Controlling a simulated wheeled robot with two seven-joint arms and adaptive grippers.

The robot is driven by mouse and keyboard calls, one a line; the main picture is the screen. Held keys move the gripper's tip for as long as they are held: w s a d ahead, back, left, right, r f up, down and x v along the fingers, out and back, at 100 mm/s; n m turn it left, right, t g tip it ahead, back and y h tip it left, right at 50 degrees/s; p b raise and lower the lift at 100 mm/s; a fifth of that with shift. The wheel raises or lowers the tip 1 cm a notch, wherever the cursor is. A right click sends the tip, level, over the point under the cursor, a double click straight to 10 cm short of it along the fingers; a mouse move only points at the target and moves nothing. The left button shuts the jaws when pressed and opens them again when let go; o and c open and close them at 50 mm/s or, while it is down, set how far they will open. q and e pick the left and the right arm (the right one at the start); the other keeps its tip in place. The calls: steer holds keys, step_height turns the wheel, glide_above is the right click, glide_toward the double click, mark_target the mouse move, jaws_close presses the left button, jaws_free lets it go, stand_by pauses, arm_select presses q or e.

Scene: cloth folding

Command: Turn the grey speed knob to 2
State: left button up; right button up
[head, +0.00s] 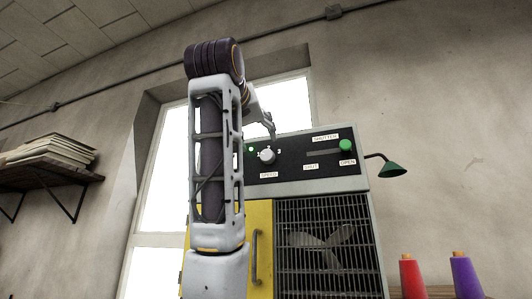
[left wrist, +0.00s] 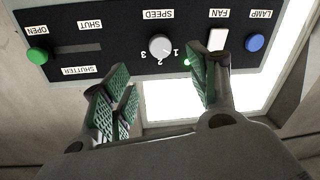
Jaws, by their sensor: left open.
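The grey speed knob (head: 267,156) sits on the black control panel above the label SPEED. In the left wrist view the panel is upside down, and the knob (left wrist: 159,47) shows with the numbers 1, 2 and 3 around it. Its pointer is too small to read surely. My left gripper (head: 271,136) is just above the knob in the head view. In the left wrist view its fingers (left wrist: 160,92) are spread wide and empty, with the knob beyond the gap and apart from them. My right gripper is in neither view.
A shutter slider with a green knob (head: 346,145) is to the right on the panel. The left wrist view shows a white fan switch (left wrist: 218,40) and a blue lamp button (left wrist: 254,43). A grille with a fan (head: 322,245) is below.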

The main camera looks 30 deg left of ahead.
mark_target(267, 155)
arm_select(q)
steer(key=p+x, duration=0.3)
steer(key=x, duration=0.9)
steer(key=shift+p, duration=0.35)
steer(key=shift+s, duration=0.1)
steer(key=shift+c, duration=0.2)
steer(key=c, duration=1)
